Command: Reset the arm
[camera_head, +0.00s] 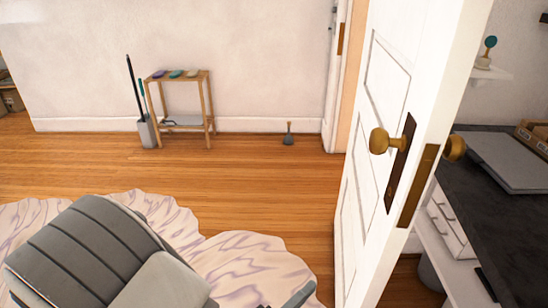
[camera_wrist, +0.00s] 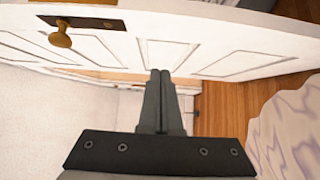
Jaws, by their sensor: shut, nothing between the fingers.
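My gripper (camera_wrist: 160,74) shows in the wrist view with its two dark grey fingers together and nothing between them. The wrist view looks past the fingers at a white panelled door (camera_wrist: 210,30) with a brass knob (camera_wrist: 61,38) at the upper left. I cannot tell whether the fingertips touch anything. In the head view the gripper itself is not clearly seen; a small grey part, possibly of my arm, shows at the bottom edge. The white door (camera_head: 377,100) stands open at the right of the head view, with its brass knob (camera_head: 379,141).
A grey armchair (camera_head: 95,250) stands on a pale rug (camera_head: 250,262) at the lower left. A small wooden stand (camera_head: 180,75) is against the far wall, beside a grey bin (camera_head: 147,133). A dark-topped desk (camera_head: 480,200) is behind the door. The wooden floor (camera_head: 250,180) between is mostly clear.

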